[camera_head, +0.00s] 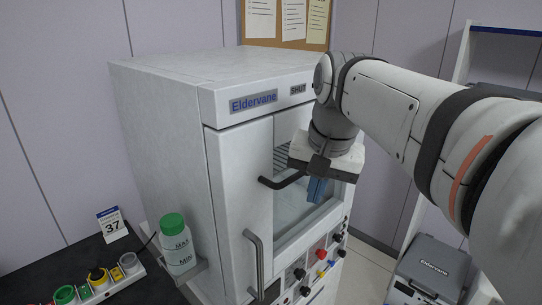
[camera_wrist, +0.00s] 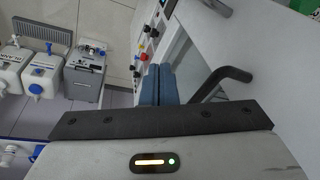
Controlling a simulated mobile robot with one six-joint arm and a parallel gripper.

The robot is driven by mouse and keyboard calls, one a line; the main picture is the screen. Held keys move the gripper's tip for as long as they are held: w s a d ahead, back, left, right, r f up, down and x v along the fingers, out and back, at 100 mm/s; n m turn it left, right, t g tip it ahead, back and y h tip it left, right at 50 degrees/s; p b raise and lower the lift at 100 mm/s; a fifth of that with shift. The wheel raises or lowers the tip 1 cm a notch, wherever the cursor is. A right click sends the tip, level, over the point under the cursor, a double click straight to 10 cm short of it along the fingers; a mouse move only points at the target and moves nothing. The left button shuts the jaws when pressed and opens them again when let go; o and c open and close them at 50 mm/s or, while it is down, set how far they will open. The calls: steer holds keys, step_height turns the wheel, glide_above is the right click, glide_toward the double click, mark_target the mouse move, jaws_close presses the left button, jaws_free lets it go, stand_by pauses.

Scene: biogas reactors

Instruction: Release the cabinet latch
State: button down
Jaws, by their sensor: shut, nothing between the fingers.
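The white cabinet (camera_head: 165,130) labelled Eldervane stands in the middle of the head view, its door closed and a small "SHUT" plate (camera_head: 298,90) at the top. A dark bent lever (camera_head: 280,182), apparently the latch, sticks out from the door front. A grey vertical handle (camera_head: 257,265) is lower on the door. My gripper (camera_head: 316,191) is in front of the door window, just right of the lever, with its blue fingers together and empty. In the wrist view the fingers (camera_wrist: 159,72) point beside the lever (camera_wrist: 223,82), with a gap between them. The lever's inner end is partly hidden.
A green-capped bottle (camera_head: 177,245) sits on a bracket at the cabinet's left side. Knobs (camera_head: 320,254) line the panel below the window. A grey box (camera_head: 427,268) stands at the lower right; white tanks (camera_wrist: 38,75) show in the wrist view.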

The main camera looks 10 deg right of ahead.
mark_target(297, 173)
steer(key=w+r+m, duration=0.2)
steer(key=r, duration=0.6)
steer(key=w+r+m+g, duration=0.1)
steer(key=w+r+m, duration=0.1)
steer(key=r, duration=0.6)
steer(key=shift+w+d+m+y, duration=0.35)
steer(key=shift+d+m, duration=0.1)
steer(key=shift+m, duration=0.35)
steer(key=f, duration=0.4)
steer(key=w+a+f, duration=0.1)
steer(key=f, duration=0.4)
steer(key=w+f+b, duration=0.1)
steer(key=f, duration=0.3)
steer(key=shift+a+f, duration=0.3)
steer(key=shift+a, duration=0.2)
